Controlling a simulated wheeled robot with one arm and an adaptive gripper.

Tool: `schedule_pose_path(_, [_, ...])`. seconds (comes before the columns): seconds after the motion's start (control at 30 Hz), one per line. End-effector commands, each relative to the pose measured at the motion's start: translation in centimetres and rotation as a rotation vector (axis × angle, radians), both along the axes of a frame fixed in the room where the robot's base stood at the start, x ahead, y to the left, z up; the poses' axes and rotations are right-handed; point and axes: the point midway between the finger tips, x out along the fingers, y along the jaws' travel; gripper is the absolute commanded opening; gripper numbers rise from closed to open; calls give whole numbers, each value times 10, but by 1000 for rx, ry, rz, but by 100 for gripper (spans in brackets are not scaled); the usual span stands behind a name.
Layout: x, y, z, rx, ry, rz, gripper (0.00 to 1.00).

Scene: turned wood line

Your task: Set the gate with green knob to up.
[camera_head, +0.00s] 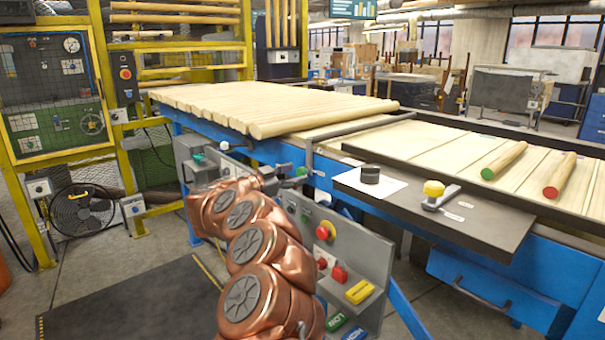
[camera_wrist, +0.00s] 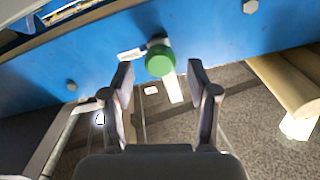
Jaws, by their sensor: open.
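The green knob (camera_wrist: 160,60) sits on a pale lever against the blue rail in the wrist view. The lever runs downward from the knob in that picture. The knob also shows in the head view (camera_head: 301,171), at the blue side of the line just right of my gripper. A dark bar (camera_head: 350,128) rises near it and crosses over the line; whether the two are joined I cannot tell. My gripper (camera_wrist: 160,82) is open and empty. Its fingers are on either side of the lever, just short of the knob, with no visible contact.
Pale round rods (camera_head: 270,105) lie side by side on the line. A grey control panel (camera_head: 345,255) with coloured buttons stands below the rail. A dark shelf (camera_head: 430,215) holds a yellow-knobbed lever (camera_head: 434,190) and a black cylinder (camera_head: 370,174).

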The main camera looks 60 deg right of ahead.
Motion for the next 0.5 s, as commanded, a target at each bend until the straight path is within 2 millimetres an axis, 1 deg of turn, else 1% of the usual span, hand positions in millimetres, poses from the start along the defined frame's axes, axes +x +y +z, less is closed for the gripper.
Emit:
schedule_pose_path(0.03, [-3, -9, -1, -1, -1, -3, 59])
schedule_pose_path(0.1, [-6, -18, -1, -1, -1, -2, 59])
schedule_pose_path(0.2, [-8, -28, -1, 0, 0, -1, 59])
schedule_pose_path(0.3, [-9, -34, 0, 0, -2, 2, 59])
schedule_pose_path(0.5, [-10, -36, 0, 1, -2, 3, 59])
